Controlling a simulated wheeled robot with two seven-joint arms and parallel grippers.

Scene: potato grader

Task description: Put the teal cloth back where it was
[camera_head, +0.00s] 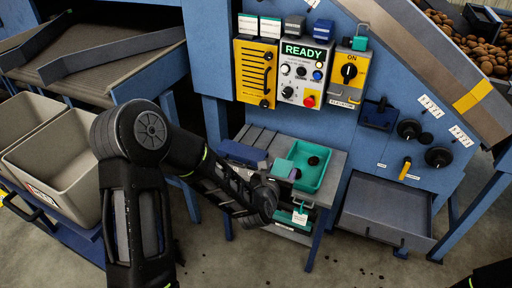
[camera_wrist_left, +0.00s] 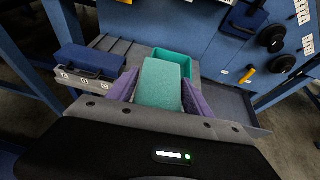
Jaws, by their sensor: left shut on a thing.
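My left gripper (camera_head: 274,186) is at the front edge of the small grey side table, just left of and in front of the teal tray (camera_head: 327,170). In the left wrist view its two purple fingers are shut on a teal cloth (camera_wrist_left: 160,84), which looks like a flat, pale teal block. The tray (camera_wrist_left: 178,55) shows behind the cloth there. I cannot tell whether the cloth touches the table. My right gripper is not in view; only a dark piece of my arm shows at the bottom right corner.
A dark blue case (camera_head: 243,153) lies on the table (camera_head: 336,187) left of the tray. A tagged teal item (camera_head: 299,217) shows below the tabletop. An open grey drawer (camera_head: 385,211) juts out right; grey bins (camera_head: 62,160) stand left.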

